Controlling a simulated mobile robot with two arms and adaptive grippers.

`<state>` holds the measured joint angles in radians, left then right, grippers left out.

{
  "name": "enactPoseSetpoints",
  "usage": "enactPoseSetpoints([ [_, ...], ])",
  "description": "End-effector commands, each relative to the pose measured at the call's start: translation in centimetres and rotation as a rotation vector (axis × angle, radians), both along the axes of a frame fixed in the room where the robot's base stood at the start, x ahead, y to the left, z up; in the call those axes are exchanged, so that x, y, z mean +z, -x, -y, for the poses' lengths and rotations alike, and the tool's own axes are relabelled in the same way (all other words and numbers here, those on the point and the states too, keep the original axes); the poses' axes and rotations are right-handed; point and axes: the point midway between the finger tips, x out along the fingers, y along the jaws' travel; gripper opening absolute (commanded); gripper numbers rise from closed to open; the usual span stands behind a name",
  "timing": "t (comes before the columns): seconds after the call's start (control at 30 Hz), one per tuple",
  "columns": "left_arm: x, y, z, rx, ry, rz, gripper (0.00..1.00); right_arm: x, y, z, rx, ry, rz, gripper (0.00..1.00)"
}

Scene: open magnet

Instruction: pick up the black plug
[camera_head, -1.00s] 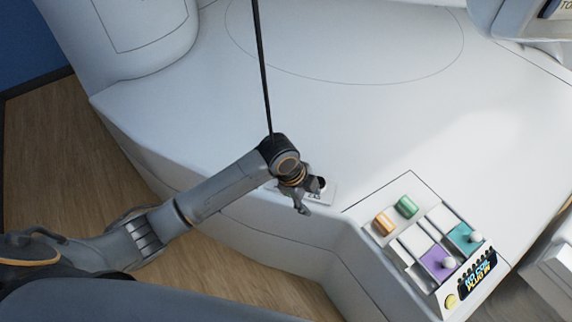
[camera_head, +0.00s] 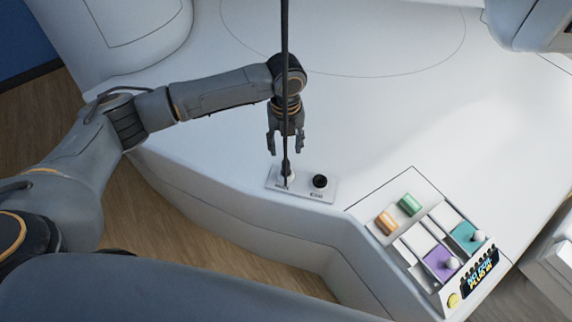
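The black plug (camera_head: 286,169) is at the lower end of a black cable, upright at the left socket of a small white plate on the white housing's near edge. The cable (camera_head: 284,40) hangs down from the top of the picture and crosses in front of my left wrist. My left gripper (camera_head: 285,149) points down just behind and above the plug, with its fingers apart on either side of the cable line. No contact with the plug shows, and the exact depth between them cannot be told. My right gripper is not in view.
The small white plate (camera_head: 303,192) also has a dark round socket (camera_head: 320,181) on its right. To the right is a control panel (camera_head: 412,238) with green and orange buttons, and teal and purple sliders. The white surface behind the gripper is clear.

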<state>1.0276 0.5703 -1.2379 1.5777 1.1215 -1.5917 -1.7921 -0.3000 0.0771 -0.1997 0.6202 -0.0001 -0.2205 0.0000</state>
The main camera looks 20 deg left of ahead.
Motion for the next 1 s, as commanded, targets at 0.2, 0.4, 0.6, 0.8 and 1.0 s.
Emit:
enactPoseSetpoints([
  [0.2,-2.9,0.0,0.1,0.001,0.001,0.000,0.47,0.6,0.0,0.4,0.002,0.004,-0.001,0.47],
  [0.4,-4.3,0.1,0.0,0.001,-0.001,-0.001,0.47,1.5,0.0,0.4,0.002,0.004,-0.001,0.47],
  [0.6,-7.4,0.1,0.0,0.002,-0.001,-0.001,0.47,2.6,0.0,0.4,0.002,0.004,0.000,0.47],
  [0.8,-8.6,0.0,0.1,0.000,0.001,0.002,0.47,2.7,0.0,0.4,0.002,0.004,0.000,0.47],
  [1.0,-8.6,0.0,0.1,0.000,0.001,0.002,0.37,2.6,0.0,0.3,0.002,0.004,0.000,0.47],
])
